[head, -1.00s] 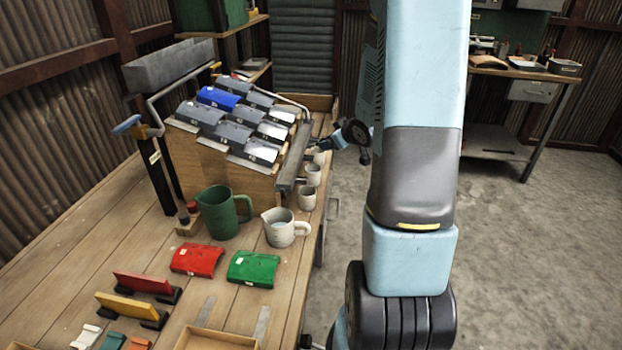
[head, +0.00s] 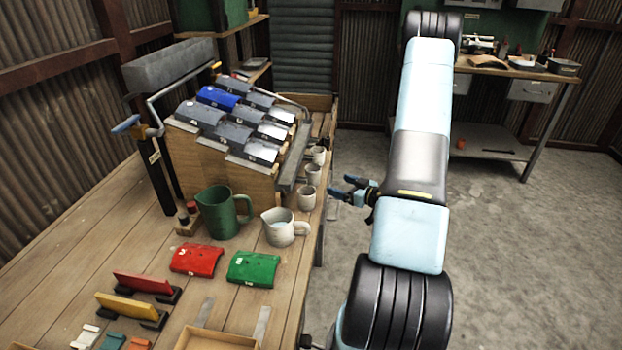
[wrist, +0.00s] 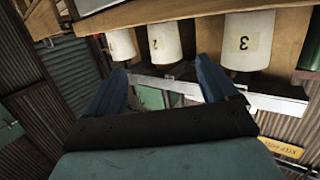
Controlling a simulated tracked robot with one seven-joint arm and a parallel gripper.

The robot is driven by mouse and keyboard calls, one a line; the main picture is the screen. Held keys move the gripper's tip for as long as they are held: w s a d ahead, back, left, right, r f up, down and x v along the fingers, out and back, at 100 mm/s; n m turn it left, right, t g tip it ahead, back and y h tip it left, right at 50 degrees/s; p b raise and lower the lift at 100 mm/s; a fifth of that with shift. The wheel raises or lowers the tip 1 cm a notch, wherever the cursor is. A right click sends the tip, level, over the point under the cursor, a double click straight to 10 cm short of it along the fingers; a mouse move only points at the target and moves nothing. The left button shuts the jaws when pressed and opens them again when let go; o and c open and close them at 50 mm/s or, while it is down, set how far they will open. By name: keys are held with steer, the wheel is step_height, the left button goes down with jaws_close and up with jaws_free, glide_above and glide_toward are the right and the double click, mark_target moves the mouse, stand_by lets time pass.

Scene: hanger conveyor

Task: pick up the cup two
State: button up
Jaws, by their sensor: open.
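Cup two (wrist: 163,38) is a small white cup marked 2, in the middle of a row of three in the wrist view. Cup one (wrist: 121,44) is to its left and cup three (wrist: 247,40) to its right. In the head view cup two (head: 312,175) is the middle white cup at the table's right edge. My gripper (head: 343,186) is open and empty, to the right of the cups, apart from them. In the wrist view my gripper (wrist: 160,76) has its fingers spread, with cup two beyond the gap between them.
A slanted rack (head: 240,165) with grey covers and one blue one stands left of the cups. A white jug (head: 279,234) and a green jug (head: 217,218) stand nearer. Red (head: 196,260) and green (head: 253,268) covers lie in front.

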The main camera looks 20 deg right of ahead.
mark_target(318, 179)
steer(key=x, duration=0.8)
steer(key=shift+w+a+f, duration=0.15)
steer(key=shift+a, duration=0.05)
steer(key=shift+a+x, duration=0.2)
steer(key=shift+x, duration=2.35)
steer(key=shift+c, duration=0.3)
steer(key=c, duration=1)
